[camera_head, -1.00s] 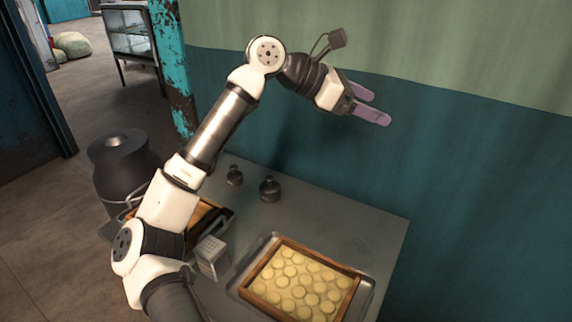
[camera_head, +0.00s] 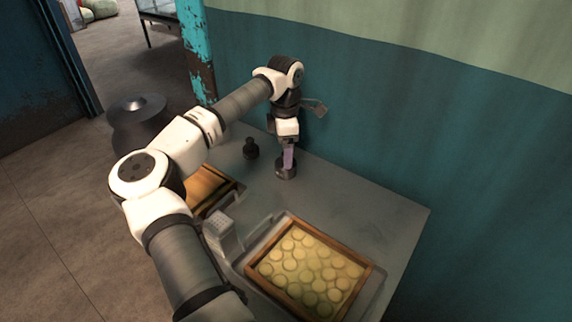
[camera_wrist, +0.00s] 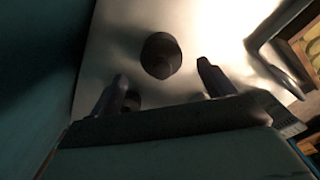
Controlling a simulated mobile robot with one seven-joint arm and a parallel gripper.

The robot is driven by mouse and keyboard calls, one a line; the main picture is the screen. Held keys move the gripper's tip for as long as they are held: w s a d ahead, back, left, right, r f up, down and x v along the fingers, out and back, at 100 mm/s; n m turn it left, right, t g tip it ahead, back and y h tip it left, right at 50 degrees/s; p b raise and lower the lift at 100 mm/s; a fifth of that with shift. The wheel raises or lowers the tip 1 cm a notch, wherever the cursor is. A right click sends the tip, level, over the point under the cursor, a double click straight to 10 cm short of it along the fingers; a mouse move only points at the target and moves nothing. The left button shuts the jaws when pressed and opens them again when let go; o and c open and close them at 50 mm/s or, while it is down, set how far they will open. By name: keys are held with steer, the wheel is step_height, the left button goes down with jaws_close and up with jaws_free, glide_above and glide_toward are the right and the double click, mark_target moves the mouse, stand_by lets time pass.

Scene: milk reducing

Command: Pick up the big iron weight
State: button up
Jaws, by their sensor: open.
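The big iron weight (camera_head: 286,173), dark with a round body, stands on the grey table below my gripper (camera_head: 289,158). My gripper points down with its pale purple fingers at the weight's top. In the wrist view, the big weight (camera_wrist: 161,56) shows just ahead of the gap between the open fingers (camera_wrist: 160,78), with nothing held. Whether the fingers touch the weight, I cannot tell. The smaller dark weight (camera_head: 251,148) stands to the left; in the wrist view a dark piece (camera_wrist: 131,101) by the left finger, partly hidden, appears to be it.
A wooden tray of round dough pieces (camera_head: 262,275) sits on a metal tray at the table's front right. A metal grater (camera_head: 219,230) and another wooden box (camera_head: 207,187) are at the left. The teal wall (camera_head: 400,130) rises close behind the table.

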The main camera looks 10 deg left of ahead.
steer(key=shift+s+d+f+p, duration=0.1)
steer(key=shift+f+p, duration=0.4)
steer(key=shift+f, duration=0.95)
steer(key=shift+d+f+p, duration=0.1)
steer(key=shift+f+p, duration=0.4)
steer(key=shift+f, duration=0.95)
steer(key=c, duration=1.7)
steer(key=shift+r, duration=0.1)
jaws_close()
